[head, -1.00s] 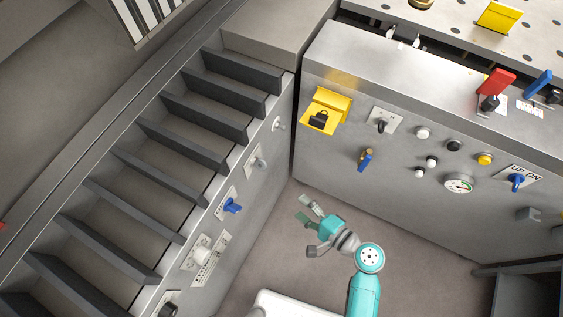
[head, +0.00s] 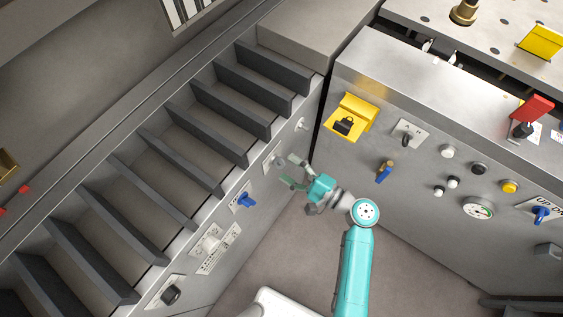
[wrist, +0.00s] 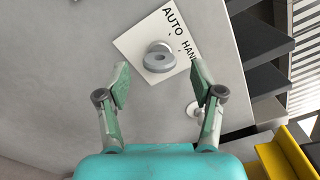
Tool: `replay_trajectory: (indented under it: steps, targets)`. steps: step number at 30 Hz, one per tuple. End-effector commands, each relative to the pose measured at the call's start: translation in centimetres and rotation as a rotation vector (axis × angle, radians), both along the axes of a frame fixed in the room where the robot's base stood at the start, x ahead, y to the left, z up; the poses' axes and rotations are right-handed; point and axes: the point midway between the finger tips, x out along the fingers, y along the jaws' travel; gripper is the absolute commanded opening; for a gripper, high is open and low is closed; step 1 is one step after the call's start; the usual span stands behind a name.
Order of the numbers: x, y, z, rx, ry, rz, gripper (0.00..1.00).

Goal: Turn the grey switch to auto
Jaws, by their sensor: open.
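The grey switch (wrist: 158,57) is a round grey knob on a white plate marked AUTO and HAND (wrist: 140,40), set in a grey panel. In the wrist view it lies just beyond my fingertips, roughly centred between them. My gripper (wrist: 161,82) is open and empty, with green finger pads on either side below the knob. In the head view my gripper (head: 291,172) is close to the side panel and partly covers the switch's plate (head: 272,159). I cannot tell the exact gap to the knob.
On the same panel are a blue switch (head: 246,200), a white knob (head: 208,242), a black knob (head: 171,294) and a small grey knob (head: 301,124). Dark slats (head: 196,159) lie above the panel. A front panel with a yellow lockout box (head: 357,113) stands to the right.

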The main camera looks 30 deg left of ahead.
Motion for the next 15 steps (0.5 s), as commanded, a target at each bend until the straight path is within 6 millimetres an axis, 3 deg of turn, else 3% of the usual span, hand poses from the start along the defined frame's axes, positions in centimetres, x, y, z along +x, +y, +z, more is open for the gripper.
replay_trajectory:
  steps: [6, 15]
  targets:
    - [0.3, 2.5, 0.0, 0.000, 0.000, 0.001, 0.67]
    - [0.4, 3.2, 0.0, -0.001, 0.000, 0.000, 0.67]
